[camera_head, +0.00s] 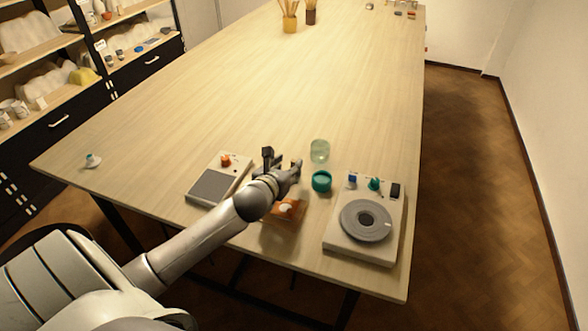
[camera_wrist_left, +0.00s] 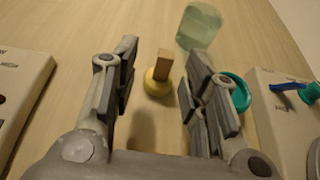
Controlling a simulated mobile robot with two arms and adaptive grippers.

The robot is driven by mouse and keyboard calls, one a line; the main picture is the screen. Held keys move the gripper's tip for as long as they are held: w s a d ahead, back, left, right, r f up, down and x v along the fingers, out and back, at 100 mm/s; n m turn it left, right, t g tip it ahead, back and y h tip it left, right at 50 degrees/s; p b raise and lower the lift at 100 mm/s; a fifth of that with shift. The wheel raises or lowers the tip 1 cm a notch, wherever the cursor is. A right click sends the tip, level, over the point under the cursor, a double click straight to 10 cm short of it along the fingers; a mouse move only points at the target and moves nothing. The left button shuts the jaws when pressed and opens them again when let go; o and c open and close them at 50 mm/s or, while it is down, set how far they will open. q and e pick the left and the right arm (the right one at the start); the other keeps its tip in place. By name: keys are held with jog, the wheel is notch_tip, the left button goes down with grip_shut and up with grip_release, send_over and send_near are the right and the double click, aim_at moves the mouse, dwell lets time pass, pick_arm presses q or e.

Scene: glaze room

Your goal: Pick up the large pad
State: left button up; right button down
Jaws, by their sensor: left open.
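A round yellow pad (camera_wrist_left: 158,82) with an upright wooden block handle (camera_wrist_left: 162,64) stands on the table in the left wrist view; I take it to be the large pad. My left gripper (camera_wrist_left: 165,70) is open, with one finger on each side of the view and the pad ahead between them. No contact with the pad shows. In the head view my left gripper (camera_head: 282,163) is low over the near part of the table and mostly hides the pad. My right gripper is not in view.
A teal round container (camera_head: 321,182) and a clear greenish jar (camera_head: 320,151) stand close right of the gripper. A device with a grey disc (camera_head: 366,221) is further right. A device with a grey plate (camera_head: 212,187) is left. An orange item (camera_head: 289,208) lies under my arm. The table's middle is clear.

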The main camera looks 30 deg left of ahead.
aim_at(293, 163)
pick_arm(q)
jog(key=shift+w, duration=0.5)
jog(key=shift+p+x, duration=0.5)
jog(key=shift+x, duration=1.35)
jog(key=shift+d, duration=0.2)
jog(key=shift+c, duration=0.3)
grip_shut()
